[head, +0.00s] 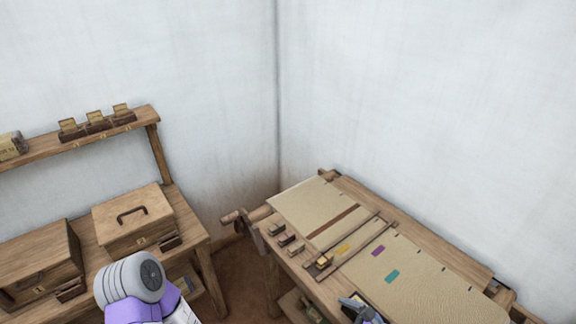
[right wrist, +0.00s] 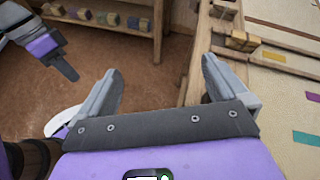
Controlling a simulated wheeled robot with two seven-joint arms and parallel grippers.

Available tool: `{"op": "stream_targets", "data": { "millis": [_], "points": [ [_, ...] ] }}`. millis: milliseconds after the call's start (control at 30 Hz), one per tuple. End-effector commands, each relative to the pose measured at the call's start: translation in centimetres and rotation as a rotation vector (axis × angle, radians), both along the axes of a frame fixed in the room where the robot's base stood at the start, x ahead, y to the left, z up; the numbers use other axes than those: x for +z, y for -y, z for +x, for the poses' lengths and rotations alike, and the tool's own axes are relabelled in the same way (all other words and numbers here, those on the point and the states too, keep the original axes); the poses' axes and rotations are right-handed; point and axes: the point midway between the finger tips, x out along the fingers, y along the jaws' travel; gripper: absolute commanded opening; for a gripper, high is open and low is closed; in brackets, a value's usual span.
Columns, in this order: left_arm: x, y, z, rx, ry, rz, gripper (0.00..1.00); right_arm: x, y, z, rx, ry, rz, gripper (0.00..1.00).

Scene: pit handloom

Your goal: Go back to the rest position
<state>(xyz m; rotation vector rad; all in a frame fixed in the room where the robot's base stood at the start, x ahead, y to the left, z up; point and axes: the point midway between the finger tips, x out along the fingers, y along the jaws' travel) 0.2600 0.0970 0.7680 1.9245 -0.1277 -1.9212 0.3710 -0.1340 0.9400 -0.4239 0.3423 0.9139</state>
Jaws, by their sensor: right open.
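My right gripper (right wrist: 160,85) is open in the right wrist view, with nothing between its two grey fingers and the brown floor beyond them. Its tip shows at the bottom edge of the head view (head: 362,311), near the front side of the loom (head: 430,285). A purple and grey gripper, apparently my left (right wrist: 62,66), hangs at the upper left of the right wrist view; I cannot tell whether it is open. A purple and grey part of my arm shows at the lower left of the head view.
The loom's cloth bears yellow, purple (head: 378,250) and teal (head: 392,276) patches. Small wooden blocks (head: 285,240) line its left edge. A bench at left holds two wooden boxes (head: 133,218), below a shelf (head: 70,145). A low rack of coloured spools (right wrist: 98,16) stands beyond open floor.

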Motion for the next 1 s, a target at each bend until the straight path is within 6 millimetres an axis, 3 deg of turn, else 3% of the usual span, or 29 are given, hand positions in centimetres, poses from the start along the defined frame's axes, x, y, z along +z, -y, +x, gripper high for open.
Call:
{"op": "stream_targets", "data": {
  "millis": [200,400,533,700,833,1000],
  "points": [
    [-2.4,0.0,0.0,0.0,0.0,0.0,0.0,-7.3,-5.1,-2.8,0.301,0.083,-0.207,1.0],
    [-4.4,0.0,0.0,0.0,0.0,0.0,0.0,-14.3,-7.6,-6.6,0.65,0.21,-0.452,1.0],
    [-5.7,0.0,0.0,0.0,0.0,0.0,0.0,-18.5,-7.6,-8.8,0.894,0.308,-0.617,1.0],
    [-7.1,0.0,0.0,0.0,0.0,0.0,0.0,-22.8,-6.0,-10.6,1.193,0.433,-0.816,1.0],
    [-7.7,0.0,0.0,0.0,0.0,0.0,0.0,-24.5,-4.7,-11.0,1.354,0.502,-0.916,1.0],
    [-7.9,0.0,0.0,0.0,0.0,0.0,0.0,-25.1,-3.8,-11.0,1.442,0.541,-0.971,1.0]
  ]
}}
